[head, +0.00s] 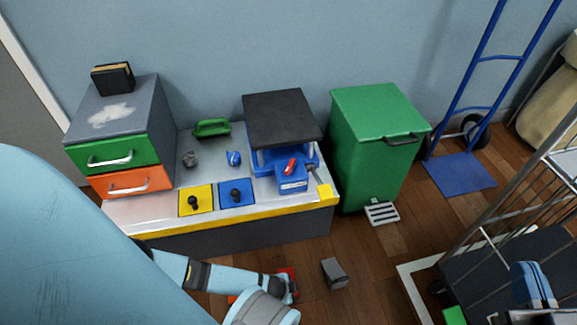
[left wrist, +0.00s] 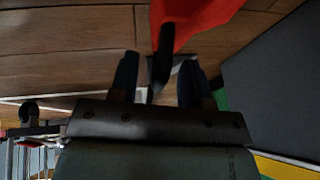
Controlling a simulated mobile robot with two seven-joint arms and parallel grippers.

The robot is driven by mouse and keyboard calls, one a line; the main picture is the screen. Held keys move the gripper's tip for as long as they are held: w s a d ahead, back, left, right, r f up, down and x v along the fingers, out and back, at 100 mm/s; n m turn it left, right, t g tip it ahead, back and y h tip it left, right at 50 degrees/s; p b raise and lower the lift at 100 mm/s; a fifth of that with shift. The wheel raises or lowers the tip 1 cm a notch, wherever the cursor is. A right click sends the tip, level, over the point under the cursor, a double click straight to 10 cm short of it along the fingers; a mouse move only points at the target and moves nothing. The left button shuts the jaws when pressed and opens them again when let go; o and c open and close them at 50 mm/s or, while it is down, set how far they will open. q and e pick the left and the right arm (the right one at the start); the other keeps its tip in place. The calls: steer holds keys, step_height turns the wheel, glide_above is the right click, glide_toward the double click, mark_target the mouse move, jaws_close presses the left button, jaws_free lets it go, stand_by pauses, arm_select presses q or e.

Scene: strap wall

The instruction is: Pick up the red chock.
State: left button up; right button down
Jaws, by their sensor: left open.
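The red chock (left wrist: 200,18) fills the top middle of the left wrist view, just beyond my left gripper (left wrist: 158,82). A dark strap or handle (left wrist: 164,58) hangs from it between the two fingertips. The gripper is open, and I cannot tell whether either finger touches the handle. In the head view, red edges of the chock (head: 294,282) show around my left wrist on the floor in front of the bench; my arm hides most of it. My right gripper (head: 533,286) is at the lower right; its fingers are not clear.
A grey block (head: 335,272) lies on the wooden floor right of the chock. The bench (head: 285,213) with yellow edging stands behind. A green bin (head: 375,140) with a pedal, a blue hand truck (head: 460,172) and a metal rack cart (head: 480,222) are to the right.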

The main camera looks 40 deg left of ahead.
arm_select(q)
steer(key=shift+c, duration=0.4)
jaws_close()
steer(key=shift+r, duration=0.1)
